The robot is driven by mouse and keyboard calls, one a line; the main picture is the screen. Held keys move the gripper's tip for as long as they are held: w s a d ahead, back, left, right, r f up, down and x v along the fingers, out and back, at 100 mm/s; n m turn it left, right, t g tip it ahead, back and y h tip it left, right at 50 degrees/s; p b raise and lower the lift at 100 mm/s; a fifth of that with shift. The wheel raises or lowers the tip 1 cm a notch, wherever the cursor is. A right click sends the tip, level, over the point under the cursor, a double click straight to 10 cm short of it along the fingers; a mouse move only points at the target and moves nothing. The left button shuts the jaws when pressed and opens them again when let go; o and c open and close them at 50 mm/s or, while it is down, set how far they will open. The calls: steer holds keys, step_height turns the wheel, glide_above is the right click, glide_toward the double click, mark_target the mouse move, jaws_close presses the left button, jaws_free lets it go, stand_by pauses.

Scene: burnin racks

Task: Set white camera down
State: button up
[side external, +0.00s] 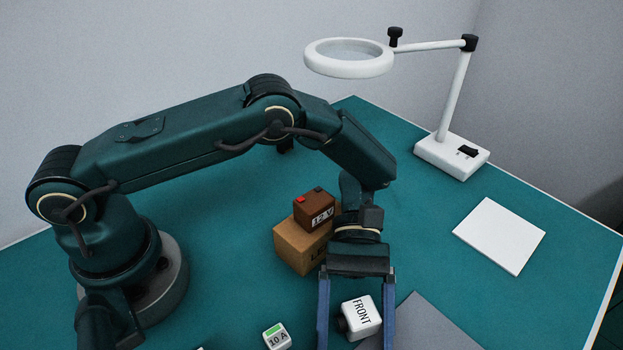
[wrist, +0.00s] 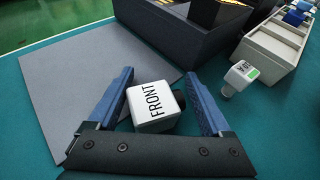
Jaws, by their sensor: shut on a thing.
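The white camera (side external: 361,316), a small rounded cube marked FRONT with a black lens on one side, is between the blue fingers of my gripper (side external: 356,335). The wrist view also shows the camera (wrist: 152,106) between the fingers of my gripper (wrist: 159,75), which is shut on it. The lens faces the right finger there. In the side view the fingertips run out of the bottom of the picture. I cannot tell whether the camera's underside touches the surface below.
A grey mat (wrist: 70,75) lies beside the camera. A dark bin (wrist: 185,48) and a pale rack (wrist: 272,45) stand beyond, near a white 10 A block (side external: 276,336). A brown box (side external: 296,247) bears a 12 V battery (side external: 315,210). A white card (side external: 499,236) and magnifier lamp (side external: 453,155) are at right.

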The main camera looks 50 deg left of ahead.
steer(key=o, duration=1.2)
steer(key=shift+o, duration=0.2)
